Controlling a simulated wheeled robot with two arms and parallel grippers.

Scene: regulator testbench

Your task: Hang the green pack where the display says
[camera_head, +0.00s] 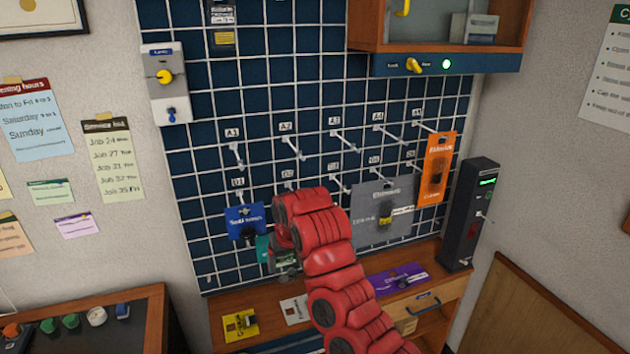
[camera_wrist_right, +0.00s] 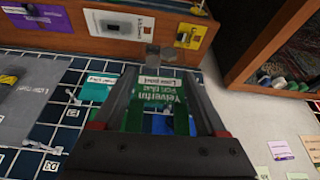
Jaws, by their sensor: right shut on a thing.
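My right arm reaches in from the lower right in the head view, with its gripper (camera_head: 284,262) low in front of the pegboard. In the right wrist view the gripper (camera_wrist_right: 158,100) is shut on a green pack (camera_wrist_right: 153,92) with white lettering. The pack is apart from the hooks as far as I can see. The pegboard (camera_head: 290,60) carries a row of hooks labelled A1 to A5, with another row below. The black device (camera_head: 470,215) at right has a small lit green display (camera_head: 488,181); its text is too small to read. My left gripper is not in view.
Blue (camera_head: 246,222), grey (camera_head: 382,215) and orange (camera_head: 437,170) packs hang on the board. A teal pack (camera_head: 263,252) shows beside the gripper. Yellow (camera_head: 240,326) and purple (camera_head: 398,279) packs lie on the wooden counter. Most upper-row hooks are bare. A cabinet (camera_head: 440,50) overhangs the upper right.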

